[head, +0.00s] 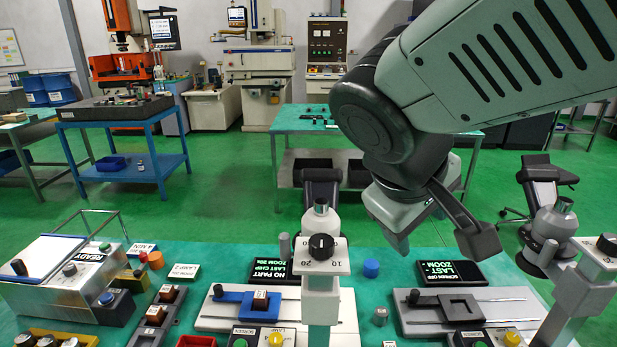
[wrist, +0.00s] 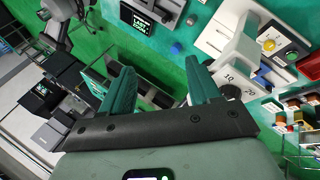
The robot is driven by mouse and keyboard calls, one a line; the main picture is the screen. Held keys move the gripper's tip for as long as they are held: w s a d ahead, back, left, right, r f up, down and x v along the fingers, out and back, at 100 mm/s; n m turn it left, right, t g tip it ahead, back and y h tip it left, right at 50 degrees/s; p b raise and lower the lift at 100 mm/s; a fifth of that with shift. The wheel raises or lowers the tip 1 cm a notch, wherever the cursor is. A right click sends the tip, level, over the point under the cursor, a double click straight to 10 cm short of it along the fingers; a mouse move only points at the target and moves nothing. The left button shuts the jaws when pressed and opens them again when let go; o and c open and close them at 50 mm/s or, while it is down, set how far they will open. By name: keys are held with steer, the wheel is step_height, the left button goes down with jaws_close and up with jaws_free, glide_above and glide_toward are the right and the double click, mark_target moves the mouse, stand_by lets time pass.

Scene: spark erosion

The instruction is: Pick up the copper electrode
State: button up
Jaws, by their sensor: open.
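My gripper (head: 439,244) hangs above the right part of the green bench in the head view, fingers spread and nothing between them. The wrist view also shows my gripper (wrist: 160,74) with its two green-tinted fingers apart. Several brown, copper-coloured blocks, one of them (head: 169,294), sit in a dark rack at the front left in the head view. They are small and partly cut off, so I cannot tell which one is the copper electrode. My gripper is well to the right of them and higher.
Two microscope-like stands, one with a white column (head: 320,292), rise from the bench as obstacles. A blue fixture (head: 232,296) lies left of that column.

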steer(key=w+a+f+n+t, duration=0.1)
steer(key=w+a+n, duration=0.2)
steer(key=w+a+f+n+t, duration=0.1)
steer(key=w+a+n+t, duration=0.1)
steer(key=w+a+n, duration=0.1)
steer(key=w+a+f+n+t, duration=0.1)
steer(key=w+a+n, duration=0.2)
steer(key=w+a, duration=0.1)
steer(key=shift+w+a+f+h, duration=0.2)
steer(key=shift+w+a+h, duration=0.2)
steer(key=shift+a, duration=0.15)
steer(key=w+a+f+n+t+y, duration=0.2)
steer(key=a+f+n+t+y, duration=0.15)
steer(key=a+f+n, duration=1.05)
steer(key=n+y, duration=0.2)
steer(key=n, duration=0.4)
glide_toward(260, 293)
steer(key=s, duration=0.3)
steer(key=shift+a+r+t+h, duration=0.25)
steer(key=shift+a+t, duration=0.1)
steer(key=shift+a, duration=0.05)
steer(key=shift+w+f+n, duration=0.25)
steer(key=shift+n, duration=0.05)
steer(key=x, duration=1)
steer(key=shift+w+d+r, duration=0.1)
steer(key=shift+w+d, duration=0.1)
steer(key=shift+d, duration=0.05)
